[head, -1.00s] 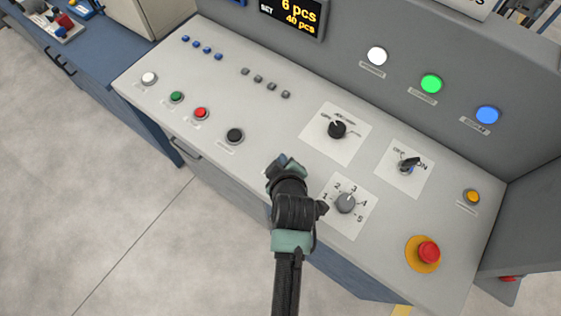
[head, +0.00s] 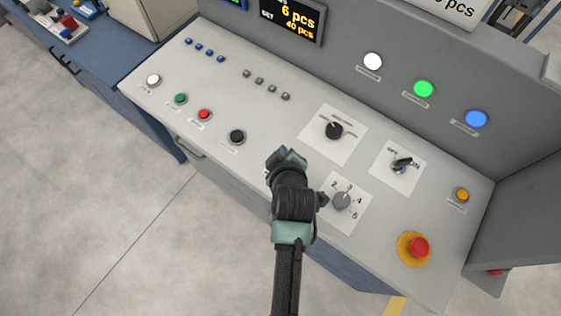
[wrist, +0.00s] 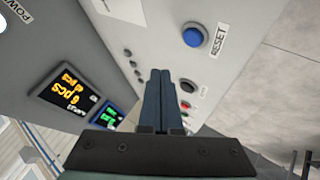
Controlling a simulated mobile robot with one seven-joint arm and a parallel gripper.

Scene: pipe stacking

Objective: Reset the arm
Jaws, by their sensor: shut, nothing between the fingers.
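My gripper (head: 287,156) is above the control panel, right of a dark button (head: 236,137) and left of the numbered dial (head: 342,201). In the wrist view its two fingers (wrist: 160,75) are together and empty, pointing along the panel. A blue round button (wrist: 193,36) labelled RESET is in the wrist view, up and right of the fingertips and apart from them. Its label is not readable in the head view.
The sloped grey panel (head: 290,125) also bears a red emergency button (head: 418,247), two more selector switches (head: 334,130) and small buttons. White, green and blue lamps (head: 424,89) are on the upright back. The display (head: 292,20) reads 6 pcs, 40 pcs. Open floor lies left.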

